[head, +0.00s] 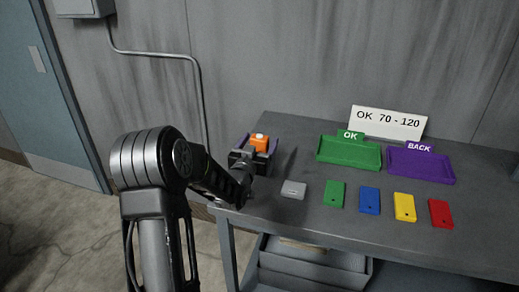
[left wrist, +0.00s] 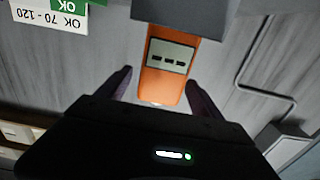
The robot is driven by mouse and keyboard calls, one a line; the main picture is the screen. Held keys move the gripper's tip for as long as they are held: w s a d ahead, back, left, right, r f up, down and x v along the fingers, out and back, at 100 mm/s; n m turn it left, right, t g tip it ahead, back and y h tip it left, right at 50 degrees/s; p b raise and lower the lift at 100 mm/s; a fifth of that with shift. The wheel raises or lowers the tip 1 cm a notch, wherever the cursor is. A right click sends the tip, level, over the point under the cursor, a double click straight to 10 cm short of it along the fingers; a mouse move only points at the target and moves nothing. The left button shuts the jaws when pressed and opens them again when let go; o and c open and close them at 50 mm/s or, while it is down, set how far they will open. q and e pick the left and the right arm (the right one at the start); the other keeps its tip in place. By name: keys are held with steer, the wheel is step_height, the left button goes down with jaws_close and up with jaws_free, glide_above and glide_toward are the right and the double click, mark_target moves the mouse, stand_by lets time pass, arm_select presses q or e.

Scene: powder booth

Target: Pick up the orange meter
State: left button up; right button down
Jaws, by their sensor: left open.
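The orange meter (head: 259,139) is at the left end of the grey bench, with its orange top showing above my left gripper (head: 257,150). In the left wrist view the meter (left wrist: 158,92) has a grey face with several dark marks, and a grey block covers its far end. My left gripper (left wrist: 160,85) is open, with one finger on each side of the meter and gaps visible between. The gripper hides the meter's lower part in the head view. My right gripper is not in view.
A green tray (head: 348,164) labelled OK and a purple tray (head: 421,176) labelled BACK stand behind a row of grey, green, blue, yellow and red tags. A white sign (head: 387,122) reads OK 70 - 120. The grey wall is close behind the bench (head: 300,215).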

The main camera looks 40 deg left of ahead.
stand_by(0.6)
arm_select(q)
steer(key=c, duration=1.6)
steer(key=shift+r, duration=0.15)
step_height(320, 180, up, 10)
steer(key=shift+f+b, duration=0.1)
steer(key=shift+b, duration=0.8)
